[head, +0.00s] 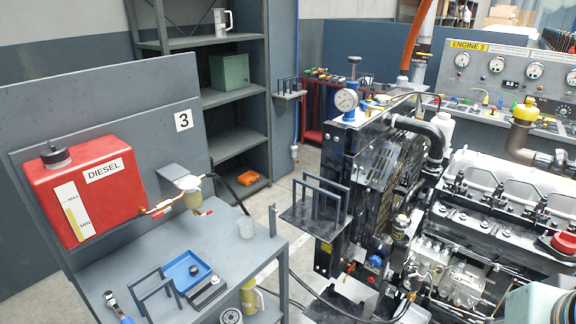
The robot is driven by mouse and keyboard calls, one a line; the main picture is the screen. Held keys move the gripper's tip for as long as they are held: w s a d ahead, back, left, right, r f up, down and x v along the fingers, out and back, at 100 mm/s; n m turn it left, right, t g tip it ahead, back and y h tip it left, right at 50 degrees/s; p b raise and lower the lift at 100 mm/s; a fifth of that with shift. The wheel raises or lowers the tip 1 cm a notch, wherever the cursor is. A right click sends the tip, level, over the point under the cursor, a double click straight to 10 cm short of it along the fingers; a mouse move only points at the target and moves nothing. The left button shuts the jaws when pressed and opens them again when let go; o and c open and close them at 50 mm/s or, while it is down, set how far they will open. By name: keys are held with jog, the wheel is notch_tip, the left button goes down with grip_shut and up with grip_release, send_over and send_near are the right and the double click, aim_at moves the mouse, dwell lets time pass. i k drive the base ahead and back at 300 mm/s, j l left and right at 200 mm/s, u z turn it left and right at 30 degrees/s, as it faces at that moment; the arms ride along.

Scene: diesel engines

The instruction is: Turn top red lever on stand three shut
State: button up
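Stand three is the grey panel and bench with the "3" sign (183,121). A red DIESEL tank (85,187) is mounted on its panel. Brass fittings run from the tank's lower right to a small fuel filter with a pale top (188,184). A small red lever (161,206) sits on the fitting between tank and filter. Another small red lever (206,212) sits lower, at the right of the filter. Both are too small to tell how far they are turned.
A grey bracket shelf (182,172) juts out above the filter. Engine 3 (480,220) and its radiator frame stand at right.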

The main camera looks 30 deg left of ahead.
aim_at(161, 214)
jog(key=u, duration=2.1)
